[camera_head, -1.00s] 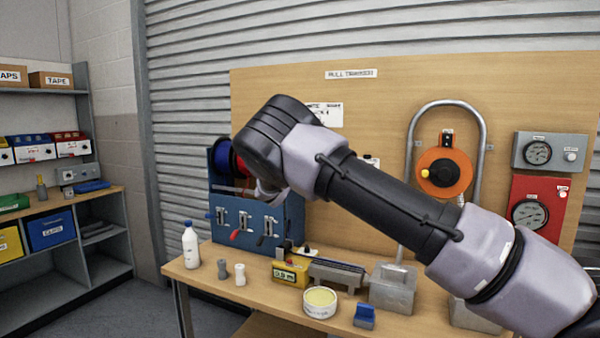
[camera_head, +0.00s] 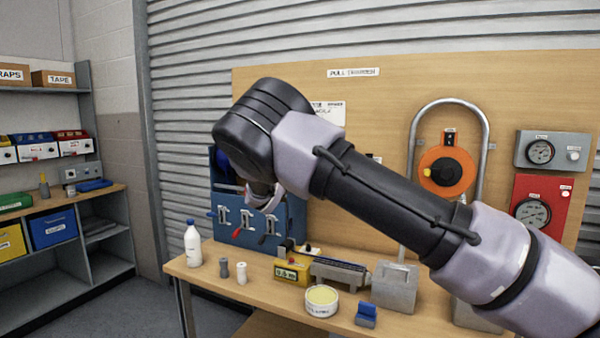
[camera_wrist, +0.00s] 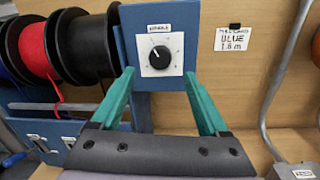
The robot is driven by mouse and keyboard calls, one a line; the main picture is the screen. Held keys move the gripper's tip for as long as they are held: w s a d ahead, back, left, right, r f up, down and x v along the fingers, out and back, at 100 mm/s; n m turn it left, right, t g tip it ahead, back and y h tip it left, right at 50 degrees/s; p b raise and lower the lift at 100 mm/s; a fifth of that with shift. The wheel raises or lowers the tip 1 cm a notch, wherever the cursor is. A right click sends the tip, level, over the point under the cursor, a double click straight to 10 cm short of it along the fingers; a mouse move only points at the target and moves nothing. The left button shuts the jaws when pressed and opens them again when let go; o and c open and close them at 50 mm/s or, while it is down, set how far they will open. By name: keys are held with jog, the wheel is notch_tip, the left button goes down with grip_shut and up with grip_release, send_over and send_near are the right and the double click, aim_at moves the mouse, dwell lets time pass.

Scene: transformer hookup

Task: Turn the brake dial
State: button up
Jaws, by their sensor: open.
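The brake dial (camera_wrist: 159,57) is a round black knob with a white pointer line, on a white plate fixed to a blue panel. It shows in the wrist view, upper middle. The pointer tilts to the upper left. My gripper (camera_wrist: 156,78) has its two green fingers spread apart, one toward each side of the dial's plate in the picture. Nothing is between the fingers, and they do not appear to touch the dial. In the head view my arm hides the dial and most of the gripper, in front of the blue reel rack (camera_head: 290,215).
Black spools, one with red cable (camera_wrist: 36,50), sit left of the dial. A sign reading BLUE 1.8 m (camera_wrist: 233,38) is on the board to the right. A white bottle (camera_head: 192,243), a yellow meter (camera_head: 291,271) and a round tin (camera_head: 321,302) stand on the bench.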

jog(key=shift+v, duration=2.3)
jog(key=shift+d, duration=0.1)
jog(key=d+r+m+g+h, duration=0.1)
jog(key=d+m+g+h, duration=0.4)
jog(key=d, duration=1.1)
jog(key=s+d+r+m+g+y, duration=0.1)
jog(key=s+d+m+g+y, duration=0.2)
jog(key=d+m, duration=0.45)
jog(key=s+d+m+g, duration=0.4)
jog(key=d+m, duration=0.2)
jog(key=d, duration=0.3)
jog(key=s+d+r+m+g+y, duration=0.1)
jog(key=s+d+r+m+y, duration=0.2)
jog(key=s+m, duration=0.35)
jog(key=s+d+r+m+y, duration=0.2)
jog(key=s+d+r+m, duration=0.15)
jog(key=s, duration=0.65)
jog(key=s+a+r+m+t+y, duration=0.1)
jog(key=s+r+m+y, duration=0.1)
jog(key=s, duration=0.5)
jog(key=s+a+r+m+t+y, duration=0.1)
jog(key=s+r+m+y, duration=0.1)
jog(key=s+m, duration=0.3)
jog(key=s, duration=0.3)
jog(key=shift+a+r+t, duration=0.15)
jog(key=shift+a+t, duration=0.15)
jog(key=shift+a, duration=0.1)
